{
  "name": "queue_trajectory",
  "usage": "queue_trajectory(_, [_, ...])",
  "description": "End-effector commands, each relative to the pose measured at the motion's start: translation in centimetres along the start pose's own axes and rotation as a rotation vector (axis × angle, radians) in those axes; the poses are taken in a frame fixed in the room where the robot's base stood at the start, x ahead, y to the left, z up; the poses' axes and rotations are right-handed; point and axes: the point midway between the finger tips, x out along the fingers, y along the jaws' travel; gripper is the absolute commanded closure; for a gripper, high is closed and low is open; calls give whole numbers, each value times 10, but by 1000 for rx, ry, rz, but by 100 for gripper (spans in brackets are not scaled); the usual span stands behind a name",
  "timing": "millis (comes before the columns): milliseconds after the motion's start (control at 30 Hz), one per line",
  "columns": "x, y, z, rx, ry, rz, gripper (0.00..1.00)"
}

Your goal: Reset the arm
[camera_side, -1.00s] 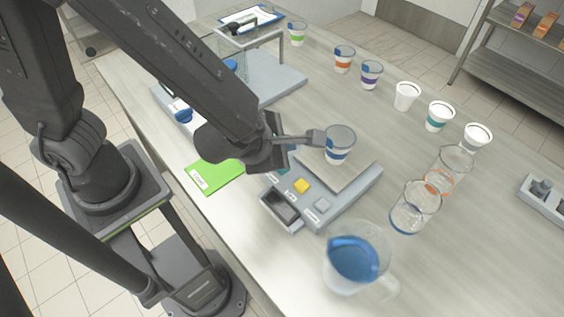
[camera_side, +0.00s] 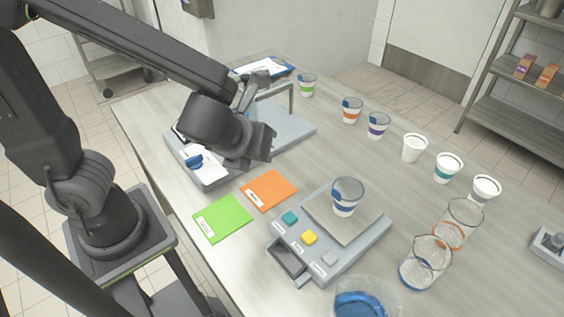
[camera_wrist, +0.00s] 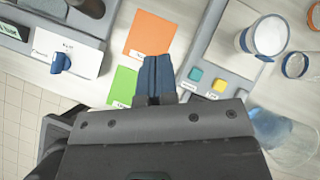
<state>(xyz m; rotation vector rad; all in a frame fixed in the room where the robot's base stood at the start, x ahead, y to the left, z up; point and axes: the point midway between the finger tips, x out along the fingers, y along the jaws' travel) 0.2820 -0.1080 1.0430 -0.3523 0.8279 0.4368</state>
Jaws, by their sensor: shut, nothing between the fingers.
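A clear cup with a blue band (camera_side: 347,197) stands upright on the plate of the grey scale-like device (camera_side: 368,243), apart from my gripper. The cup also shows in the wrist view (camera_wrist: 268,36).
A jug of blue liquid (camera_side: 366,299) stands at the front edge. Two clear beakers (camera_side: 425,262) (camera_side: 459,224) are at the right. A grey stand (camera_side: 284,133) lies behind my gripper.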

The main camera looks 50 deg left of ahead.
Motion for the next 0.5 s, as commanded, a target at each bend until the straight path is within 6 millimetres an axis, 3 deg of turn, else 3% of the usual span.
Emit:
queue_trajectory(33, [-8,16,11,-267,17,30,100])
queue_trajectory(100, [-19,34,18,-630,45,73,100])
queue_trajectory(300, [-54,68,26,-1629,121,183,100])
queue_trajectory(400, [-71,76,27,-2039,162,226,100])
queue_trajectory(500, [-83,79,28,-2339,204,259,100])
